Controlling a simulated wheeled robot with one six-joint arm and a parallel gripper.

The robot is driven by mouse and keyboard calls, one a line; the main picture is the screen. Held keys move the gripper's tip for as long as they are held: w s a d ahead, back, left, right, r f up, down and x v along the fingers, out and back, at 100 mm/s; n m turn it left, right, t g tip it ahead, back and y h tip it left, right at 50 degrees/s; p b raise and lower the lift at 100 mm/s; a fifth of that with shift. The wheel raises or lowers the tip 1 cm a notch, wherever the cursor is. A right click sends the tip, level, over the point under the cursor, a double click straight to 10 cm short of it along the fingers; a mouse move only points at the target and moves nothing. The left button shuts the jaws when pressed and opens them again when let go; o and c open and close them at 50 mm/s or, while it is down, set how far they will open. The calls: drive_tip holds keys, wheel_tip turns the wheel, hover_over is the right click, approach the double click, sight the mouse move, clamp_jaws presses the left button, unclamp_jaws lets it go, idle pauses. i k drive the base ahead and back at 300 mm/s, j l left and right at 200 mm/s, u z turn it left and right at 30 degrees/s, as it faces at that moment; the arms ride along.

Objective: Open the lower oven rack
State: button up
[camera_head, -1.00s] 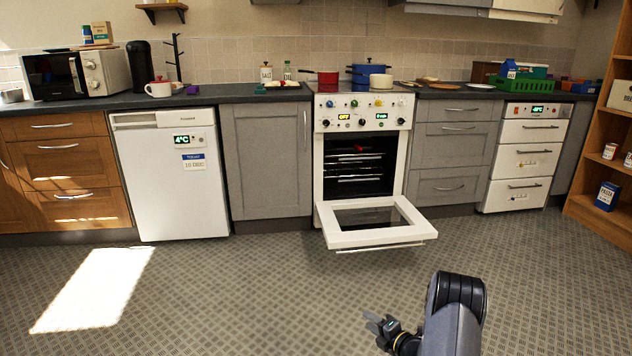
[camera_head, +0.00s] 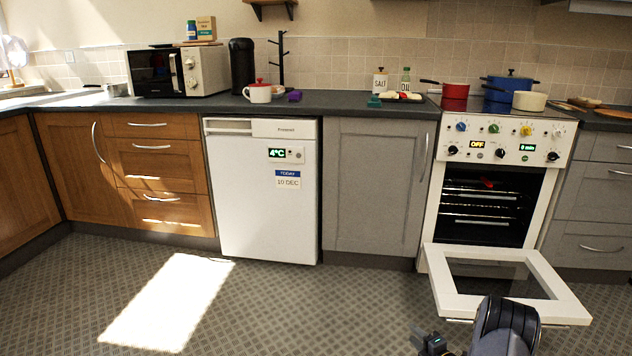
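The white oven (camera_head: 506,135) stands at the right, with its door (camera_head: 505,310) folded down and open. Inside the dark cavity, several metal racks lie across it; the lower oven rack (camera_head: 483,223) looks pushed in. A small red thing lies near the upper rack. My gripper (camera_head: 420,340) is low in front of the oven, left of the open door in the picture and well apart from the racks. It is small and dark, and its fingers are hard to make out. My arm covers part of the door's front edge.
A white fridge (camera_head: 262,190) and a grey cupboard (camera_head: 374,187) stand left of the oven. Pots, including a red pan (camera_head: 455,91), stand on the hob. The patterned floor (camera_head: 300,310) is clear; the lowered door juts out over it.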

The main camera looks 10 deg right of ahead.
sight(470, 202)
drive_tip(key=i+j+u, duration=0.1)
drive_tip(key=i+u, duration=0.15)
drive_tip(key=i, duration=1.5)
drive_tip(key=i+l+z, duration=0.15)
drive_tip(key=z, duration=0.25)
drive_tip(key=i+z, duration=0.7)
drive_tip(key=z, duration=0.15)
drive_tip(key=i+j+z, duration=0.2)
drive_tip(key=z, duration=0.2)
drive_tip(key=i+z, duration=0.45)
drive_tip(key=i, duration=0.25)
